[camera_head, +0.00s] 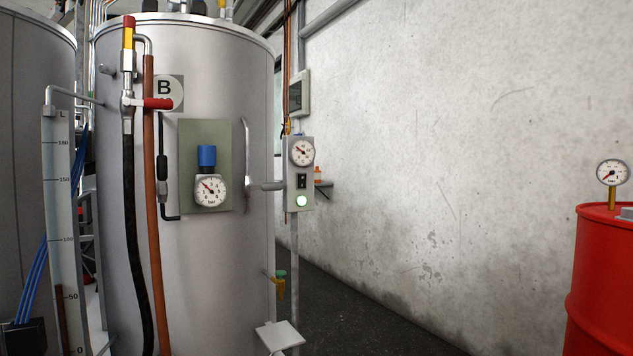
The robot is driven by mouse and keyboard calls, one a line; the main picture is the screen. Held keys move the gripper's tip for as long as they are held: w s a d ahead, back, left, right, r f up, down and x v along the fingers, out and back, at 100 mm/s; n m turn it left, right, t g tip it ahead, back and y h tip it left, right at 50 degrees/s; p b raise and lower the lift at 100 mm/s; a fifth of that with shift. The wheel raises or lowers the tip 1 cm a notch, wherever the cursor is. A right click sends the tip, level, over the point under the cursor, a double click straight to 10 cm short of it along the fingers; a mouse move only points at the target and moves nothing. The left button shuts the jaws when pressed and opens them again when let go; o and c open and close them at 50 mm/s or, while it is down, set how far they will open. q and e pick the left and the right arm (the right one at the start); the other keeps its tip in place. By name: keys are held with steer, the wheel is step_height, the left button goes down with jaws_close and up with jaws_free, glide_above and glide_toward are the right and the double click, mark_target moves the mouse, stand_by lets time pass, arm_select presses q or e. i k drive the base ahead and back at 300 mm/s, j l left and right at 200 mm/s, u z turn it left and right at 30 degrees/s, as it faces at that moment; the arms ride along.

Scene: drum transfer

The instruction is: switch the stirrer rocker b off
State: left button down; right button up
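The stirrer rocker (301,181) is a small black switch on a grey control box (292,190) at the right side of the steel tank marked B (225,90). A round gauge (302,152) sits above the rocker. The rocker is too small to tell which side is pressed. Neither of my grippers shows in the head view.
A red drum (600,285) with a gauge (612,172) stands at the right edge. Dark floor (350,315) between tank and drum is clear.

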mark_target(302, 178)
steer(key=i+l, duration=0.8)
steer(key=i, duration=0.2)
steer(key=i+l, duration=0.8)
steer(key=i, duration=0.15)
